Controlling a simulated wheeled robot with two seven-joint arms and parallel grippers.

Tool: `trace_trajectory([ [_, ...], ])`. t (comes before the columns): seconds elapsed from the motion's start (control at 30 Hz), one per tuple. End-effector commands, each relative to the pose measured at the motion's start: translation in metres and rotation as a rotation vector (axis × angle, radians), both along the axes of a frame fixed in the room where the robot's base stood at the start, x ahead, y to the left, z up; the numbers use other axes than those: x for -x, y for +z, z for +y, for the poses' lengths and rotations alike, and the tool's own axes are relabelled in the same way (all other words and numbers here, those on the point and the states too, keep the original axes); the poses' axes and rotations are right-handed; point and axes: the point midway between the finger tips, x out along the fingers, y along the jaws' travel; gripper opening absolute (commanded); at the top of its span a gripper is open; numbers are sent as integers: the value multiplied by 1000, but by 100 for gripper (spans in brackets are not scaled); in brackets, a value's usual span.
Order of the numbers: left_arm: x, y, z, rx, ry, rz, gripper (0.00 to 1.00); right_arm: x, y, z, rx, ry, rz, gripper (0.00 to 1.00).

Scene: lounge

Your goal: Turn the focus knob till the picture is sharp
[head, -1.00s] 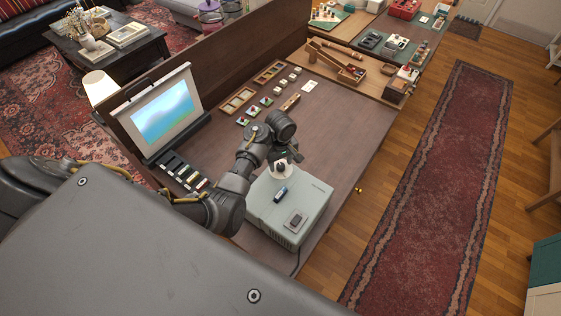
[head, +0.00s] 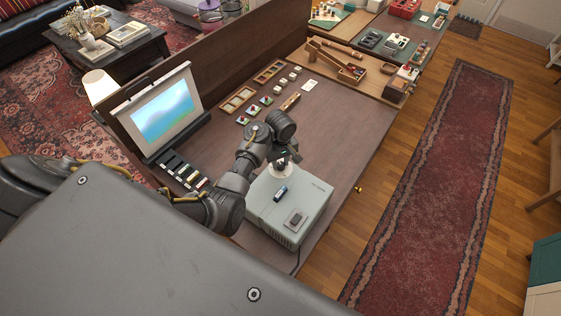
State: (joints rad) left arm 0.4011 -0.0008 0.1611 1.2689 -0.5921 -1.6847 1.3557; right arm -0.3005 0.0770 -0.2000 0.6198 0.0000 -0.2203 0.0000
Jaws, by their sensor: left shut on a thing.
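A pale grey projector (head: 300,205) stands on the dark wooden table. A small blue-and-dark piece (head: 280,193) and a dark control pad (head: 295,220) are on its top. My left gripper (head: 281,166) is at the projector's far left corner, shut on what I take to be the focus knob, which the gripper mostly hides. A white round part shows just below the fingers. The screen (head: 166,108) stands at the table's left and shows a blurry picture of blue sky over green. My right gripper is not in view.
Several dark slides (head: 181,172) lie in a row before the screen. Wooden trays (head: 238,102) and small blocks (head: 266,101) lie further back. A wooden ramp piece (head: 335,62) is at the far end.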

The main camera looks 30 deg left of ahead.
Motion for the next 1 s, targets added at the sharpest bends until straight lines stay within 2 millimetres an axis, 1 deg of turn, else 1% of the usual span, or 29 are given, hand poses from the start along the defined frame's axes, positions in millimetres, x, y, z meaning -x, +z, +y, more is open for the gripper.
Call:
trace_trajectory([
  [0.17, 0, 0, 0, 1, -110, -1, 8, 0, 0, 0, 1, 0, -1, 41],
  [0.7, -1, 1, -1, 0, -538, -1, 8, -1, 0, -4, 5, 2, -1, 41],
  [1.0, -1, 1, -1, -1, -671, -2, 8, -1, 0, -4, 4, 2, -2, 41],
])
